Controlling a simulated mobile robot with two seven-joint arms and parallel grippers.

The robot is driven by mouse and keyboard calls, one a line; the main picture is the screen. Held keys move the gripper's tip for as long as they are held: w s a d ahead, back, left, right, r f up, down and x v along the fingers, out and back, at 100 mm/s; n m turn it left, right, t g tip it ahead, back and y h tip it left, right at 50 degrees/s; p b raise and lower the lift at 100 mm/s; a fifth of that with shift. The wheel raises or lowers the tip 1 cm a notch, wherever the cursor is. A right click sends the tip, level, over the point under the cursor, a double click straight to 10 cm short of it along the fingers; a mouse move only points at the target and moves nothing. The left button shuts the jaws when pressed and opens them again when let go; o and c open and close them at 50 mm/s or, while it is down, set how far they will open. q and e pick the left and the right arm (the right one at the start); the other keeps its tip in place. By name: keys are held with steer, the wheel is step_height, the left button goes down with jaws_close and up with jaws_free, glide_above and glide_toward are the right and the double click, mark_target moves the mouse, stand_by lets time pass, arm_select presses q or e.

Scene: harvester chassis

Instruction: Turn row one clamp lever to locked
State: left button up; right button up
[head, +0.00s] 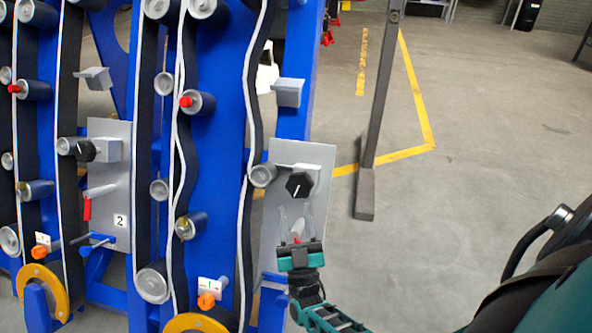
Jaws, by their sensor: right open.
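The right-hand grey panel (318,163) is bolted to the blue frame and carries a black knob (299,186). Below the knob is a clamp lever (297,237), of which a light metal part and a little red show between my fingers. The rest of the lever is hidden by my gripper, so I cannot tell its angle. My right gripper (296,216) points up in front of this panel, its fingers apart on either side of the lever. I cannot tell whether they touch it. My left gripper is out of view.
A similar panel marked 2 (120,221) stands to the left, with its own red-tipped lever (87,207). Belts, rollers and orange knobs (206,300) line the blue frame (228,130). A grey post (378,100) stands to the right on open floor.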

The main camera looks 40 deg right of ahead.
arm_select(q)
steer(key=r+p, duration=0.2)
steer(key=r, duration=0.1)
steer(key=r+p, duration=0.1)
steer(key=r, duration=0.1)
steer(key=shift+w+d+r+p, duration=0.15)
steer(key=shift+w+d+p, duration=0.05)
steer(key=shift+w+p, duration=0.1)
arm_select(e)
step_height(320, 180, up, 9)
steer(key=shift+d, duration=0.15)
